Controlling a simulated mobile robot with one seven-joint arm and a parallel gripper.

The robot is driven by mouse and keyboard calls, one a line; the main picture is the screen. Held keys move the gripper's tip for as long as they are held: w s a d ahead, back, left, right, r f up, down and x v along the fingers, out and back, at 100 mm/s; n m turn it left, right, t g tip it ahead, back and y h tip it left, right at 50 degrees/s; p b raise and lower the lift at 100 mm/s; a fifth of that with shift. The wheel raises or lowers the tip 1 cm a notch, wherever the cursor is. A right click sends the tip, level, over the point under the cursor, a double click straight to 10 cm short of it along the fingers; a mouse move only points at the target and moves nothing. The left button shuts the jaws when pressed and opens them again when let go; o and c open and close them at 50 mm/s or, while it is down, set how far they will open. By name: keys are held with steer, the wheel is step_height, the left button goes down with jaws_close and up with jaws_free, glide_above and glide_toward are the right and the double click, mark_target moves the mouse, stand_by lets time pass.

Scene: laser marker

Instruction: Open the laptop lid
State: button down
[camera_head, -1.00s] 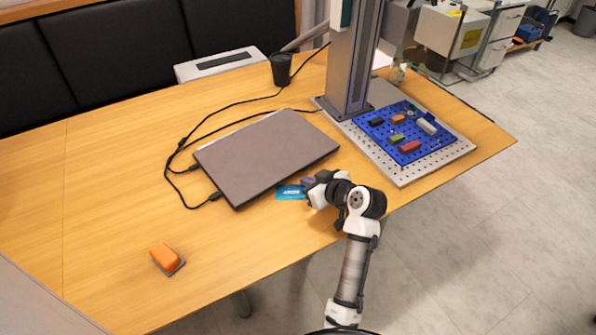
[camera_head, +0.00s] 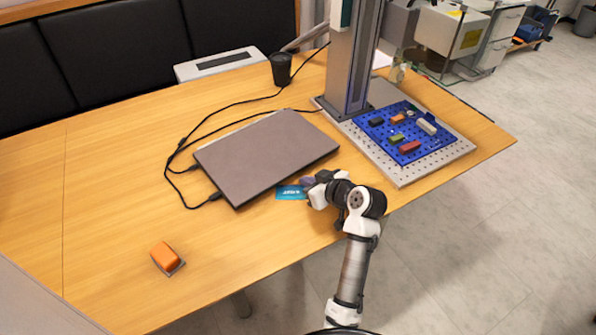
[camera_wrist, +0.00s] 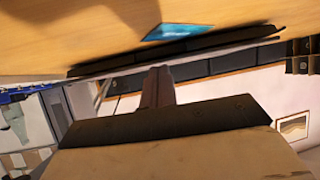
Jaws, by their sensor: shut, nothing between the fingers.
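The laptop (camera_head: 267,157) lies closed on the wooden table, its grey-brown lid flat. In the wrist view the laptop (camera_wrist: 190,46) shows edge-on as a thin dark slab. My gripper (camera_head: 307,182) is shut and empty, low over the table beside the laptop's front right edge. I cannot tell whether the fingertips touch the laptop. The wrist view shows the narrow shut fingers (camera_wrist: 157,86) pointing toward the laptop's edge.
A blue card (camera_head: 291,192) lies by the laptop's front edge, next to my gripper. Black cables (camera_head: 190,150) run left and behind the laptop. The blue board (camera_head: 405,132) with small blocks is to the right, near the grey column (camera_head: 350,65). An orange block (camera_head: 165,256) sits front left.

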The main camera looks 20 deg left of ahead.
stand_by(0.4)
steer(key=shift+w+a+f+b, duration=0.15)
steer(key=shift+a+f+b, duration=0.25)
steer(key=shift+f+b, duration=0.3)
steer(key=shift+w+a+f+b, duration=0.15)
steer(key=shift+a+f+b, duration=0.3)
steer(key=shift+f, duration=0.3)
steer(key=shift+f, duration=0.1)
